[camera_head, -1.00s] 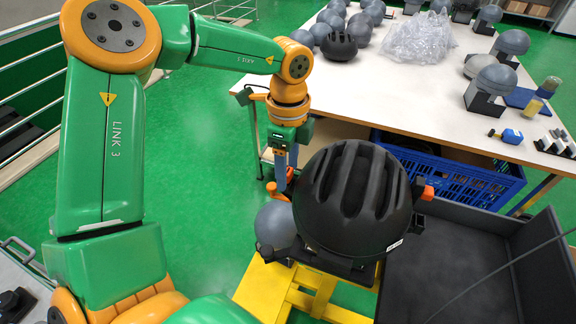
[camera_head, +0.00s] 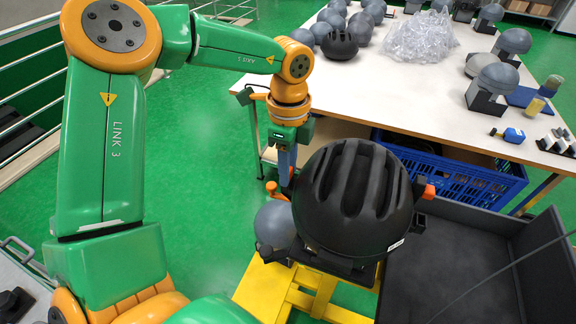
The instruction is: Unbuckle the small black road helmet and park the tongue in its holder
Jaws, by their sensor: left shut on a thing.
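The black road helmet (camera_head: 352,200) sits upright on a dark mount on the yellow stand (camera_head: 296,291). My left gripper (camera_head: 287,180) points down at the helmet's left side, close to its shell. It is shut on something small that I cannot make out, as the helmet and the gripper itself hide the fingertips. An orange piece (camera_head: 272,187) shows just left of the fingers, and another orange piece (camera_head: 429,191) shows at the helmet's right side. The strap, the buckle and the tongue are not clearly visible. My right gripper is not in view.
A grey ball-shaped form (camera_head: 275,224) is beside the helmet's lower left. A dark open bin (camera_head: 440,262) stands close on the right. A blue crate (camera_head: 460,178) is under the white table (camera_head: 400,95), which holds several grey headforms and a clear plastic heap (camera_head: 418,37).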

